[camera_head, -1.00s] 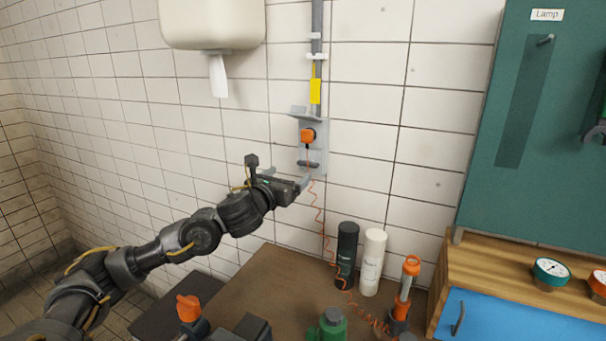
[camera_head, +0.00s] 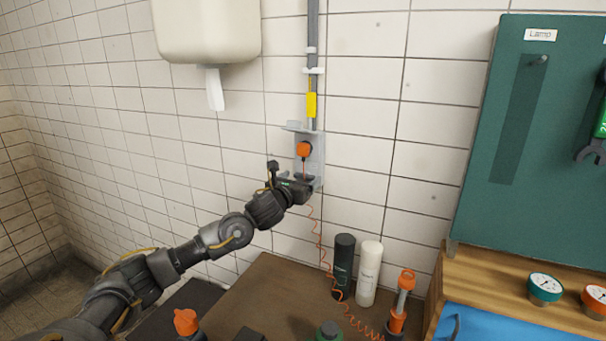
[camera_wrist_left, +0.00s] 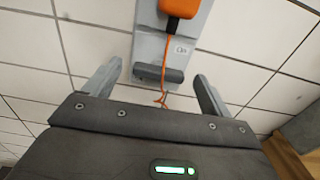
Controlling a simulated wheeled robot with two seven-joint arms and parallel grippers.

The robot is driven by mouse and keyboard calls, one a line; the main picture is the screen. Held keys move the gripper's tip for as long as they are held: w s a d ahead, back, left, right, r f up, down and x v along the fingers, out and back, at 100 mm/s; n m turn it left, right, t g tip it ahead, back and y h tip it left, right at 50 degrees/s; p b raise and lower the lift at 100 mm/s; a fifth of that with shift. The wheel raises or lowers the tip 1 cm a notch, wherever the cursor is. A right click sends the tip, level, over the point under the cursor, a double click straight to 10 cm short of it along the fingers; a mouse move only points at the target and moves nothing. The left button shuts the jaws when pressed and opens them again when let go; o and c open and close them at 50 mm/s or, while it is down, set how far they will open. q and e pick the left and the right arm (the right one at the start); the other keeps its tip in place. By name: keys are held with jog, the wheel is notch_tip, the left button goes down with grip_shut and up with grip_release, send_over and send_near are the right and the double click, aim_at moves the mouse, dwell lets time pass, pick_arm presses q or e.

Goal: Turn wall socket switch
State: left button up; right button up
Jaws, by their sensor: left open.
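The wall socket (camera_head: 317,150) is a grey plate on the tiled wall, with an orange plug (camera_head: 303,149) in it and an orange coiled cord hanging down. In the left wrist view, the dark grey switch (camera_wrist_left: 158,73) is a bar across the plate below the orange plug (camera_wrist_left: 181,7). My left gripper (camera_head: 306,182) is at the lower end of the plate and hides part of it in the head view. In the left wrist view its two fingers (camera_wrist_left: 157,85) are apart, one on each side of the switch, with nothing held. My right gripper is not in view.
A grey conduit with a yellow tag (camera_head: 311,105) runs up from the socket. A white dispenser (camera_head: 206,30) hangs at upper left. Below stand a black bottle (camera_head: 343,266), a white bottle (camera_head: 369,273) and an orange-topped tool (camera_head: 402,300). A green board (camera_head: 480,210) is at right.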

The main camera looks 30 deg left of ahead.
pick_arm(q)
jog(key=shift+w, duration=0.4)
jog(key=c, duration=1)
jog(key=shift+d, duration=0.1)
